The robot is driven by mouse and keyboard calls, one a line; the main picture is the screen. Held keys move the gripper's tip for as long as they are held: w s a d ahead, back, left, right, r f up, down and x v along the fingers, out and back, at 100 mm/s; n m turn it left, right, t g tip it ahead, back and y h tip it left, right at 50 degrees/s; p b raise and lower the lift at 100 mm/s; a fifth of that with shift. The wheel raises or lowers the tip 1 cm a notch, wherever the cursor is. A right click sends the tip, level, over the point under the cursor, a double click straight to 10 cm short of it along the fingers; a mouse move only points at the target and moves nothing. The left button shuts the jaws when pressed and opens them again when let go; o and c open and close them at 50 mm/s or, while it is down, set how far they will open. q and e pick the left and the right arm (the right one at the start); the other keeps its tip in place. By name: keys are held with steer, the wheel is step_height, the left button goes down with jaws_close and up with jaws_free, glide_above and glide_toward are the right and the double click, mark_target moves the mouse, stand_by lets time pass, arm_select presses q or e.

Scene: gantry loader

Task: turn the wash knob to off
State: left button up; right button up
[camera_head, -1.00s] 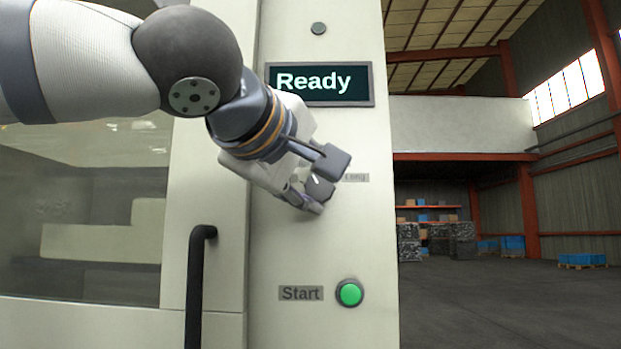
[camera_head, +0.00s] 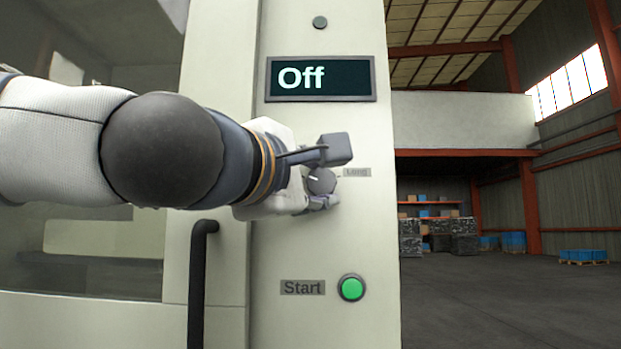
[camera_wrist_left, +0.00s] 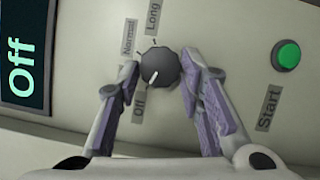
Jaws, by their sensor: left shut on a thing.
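The wash knob (camera_head: 320,182) is a dark round dial on the machine's pale front panel. It also shows in the left wrist view (camera_wrist_left: 161,66), where its white mark points toward the "Off" label (camera_wrist_left: 138,103). The "Normal" (camera_wrist_left: 129,43) and "Long" (camera_wrist_left: 154,17) labels lie around it. The display (camera_head: 320,78) reads "Off". My left gripper (camera_head: 329,176) is shut on the knob, with one finger on each side of it; the fingers also show in the left wrist view (camera_wrist_left: 160,73). My right gripper is not in view.
A green start button (camera_head: 351,288) with a "Start" label sits below the knob. A black door handle (camera_head: 198,285) stands to the left, beside the windowed door. Open warehouse floor lies to the right, with shelves and blue pallets far back.

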arm_select(q)
steer(key=shift+r, duration=0.1)
stand_by(0.5)
steer(key=o, duration=1.1)
steer(key=shift+c, duration=0.2)
steer(key=shift+o, duration=0.5)
steer(key=shift+w+d, duration=0.15)
steer(key=v, duration=1.2)
steer(key=shift+f, duration=0.2)
